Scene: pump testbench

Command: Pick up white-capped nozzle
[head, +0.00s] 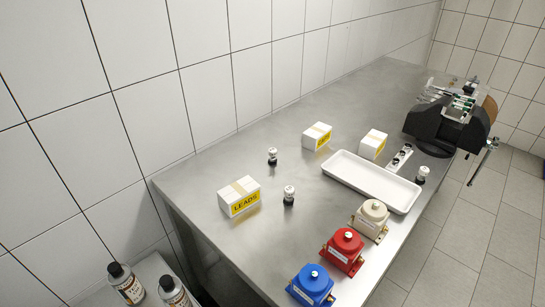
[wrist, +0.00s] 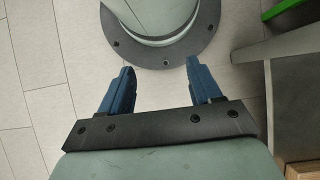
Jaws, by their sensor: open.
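Small upright nozzles with white tops and black lower parts stand on the steel table. One (head: 272,156) is left of centre, one (head: 289,195) is nearer the front, and one (head: 422,175) is at the right beside the white tray. At this size I cannot tell their caps apart. My gripper (wrist: 160,66) shows only in the wrist view, open and empty, with its blue fingers apart above the tiled floor. No nozzle shows in that view.
The steel table (head: 225,160) holds white boxes (head: 239,197), an empty white tray (head: 370,184), a white strip (head: 399,158), and blue (head: 311,286), red (head: 343,251) and beige (head: 370,219) pumps. A dark machine (head: 450,120) stands at the far end. Bottles (head: 124,284) stand lower left.

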